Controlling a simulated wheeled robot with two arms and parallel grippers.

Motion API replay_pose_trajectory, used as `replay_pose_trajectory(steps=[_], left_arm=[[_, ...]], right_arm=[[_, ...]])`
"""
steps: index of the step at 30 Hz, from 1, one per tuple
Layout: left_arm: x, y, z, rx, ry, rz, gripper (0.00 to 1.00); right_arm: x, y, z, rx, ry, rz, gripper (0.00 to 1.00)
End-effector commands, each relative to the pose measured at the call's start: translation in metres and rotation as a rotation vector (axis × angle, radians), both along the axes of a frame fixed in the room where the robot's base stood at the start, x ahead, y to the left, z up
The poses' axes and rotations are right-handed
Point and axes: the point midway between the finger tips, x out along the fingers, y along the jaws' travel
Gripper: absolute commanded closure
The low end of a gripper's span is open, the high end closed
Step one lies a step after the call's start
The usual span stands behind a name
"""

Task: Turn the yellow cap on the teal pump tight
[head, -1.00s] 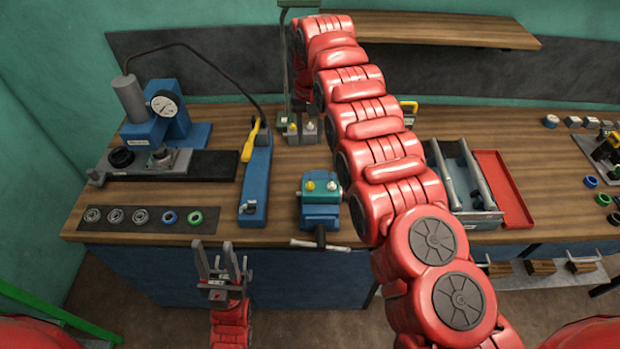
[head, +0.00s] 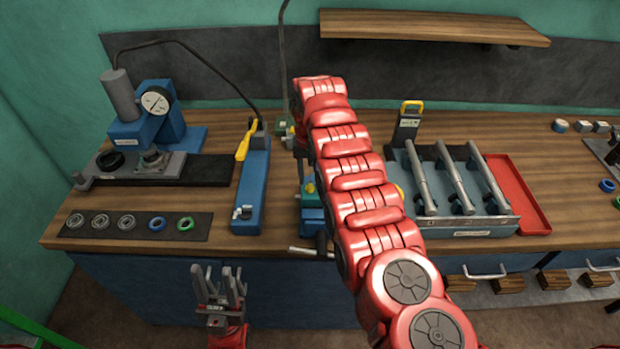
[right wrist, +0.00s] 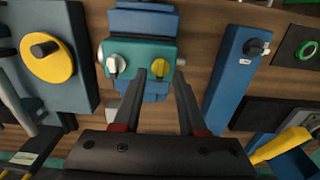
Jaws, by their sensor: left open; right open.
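The teal pump (right wrist: 141,51) carries a yellow cap (right wrist: 160,67) and a pale grey-white cap (right wrist: 117,64) on its top, in the right wrist view. It sits in a blue vise (right wrist: 143,20). In the head view the teal pump (head: 309,187) is mostly hidden behind my right arm. My right gripper (right wrist: 160,76) is open, its fingertips pointing at the pump; the yellow cap appears between and just beyond them. I cannot tell if they touch it. My left gripper (head: 218,272) is open and empty, in front of the bench's front edge.
A blue hand pump with a yellow lever (head: 250,185) lies left of the vise. A grey tray with handled tools (head: 450,228) and a red tray (head: 518,195) are to the right. In the wrist view a yellow disc (right wrist: 47,68) stands beside the pump.

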Motion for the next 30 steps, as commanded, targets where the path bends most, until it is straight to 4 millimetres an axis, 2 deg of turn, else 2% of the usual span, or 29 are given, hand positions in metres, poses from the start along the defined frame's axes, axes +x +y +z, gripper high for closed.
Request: replay_pose_trajectory(steps=[6, 13, 14, 20, 30], left_arm=[[0.000, 0.000, 0.005, 0.000, 0.000, 0.000, 0.53], [0.000, 0.000, 0.005, 0.000, 0.000, 0.000, 0.53], [0.000, 0.000, 0.005, 0.000, 0.001, 0.000, 0.53], [0.000, 0.000, 0.005, 0.000, 0.001, 0.000, 0.53], [0.000, 0.000, 0.004, 0.000, 0.000, 0.000, 0.53]], right_arm=[[0.000, 0.001, -0.013, 0.001, -0.001, 0.001, 0.59], [0.000, 0.001, -0.014, 0.002, -0.002, 0.000, 0.59], [0.000, 0.001, -0.014, 0.002, -0.002, 0.000, 0.62], [0.000, 0.001, -0.014, 0.002, -0.002, 0.000, 0.98], [0.000, 0.001, -0.014, 0.002, -0.002, -0.001, 1.00]])
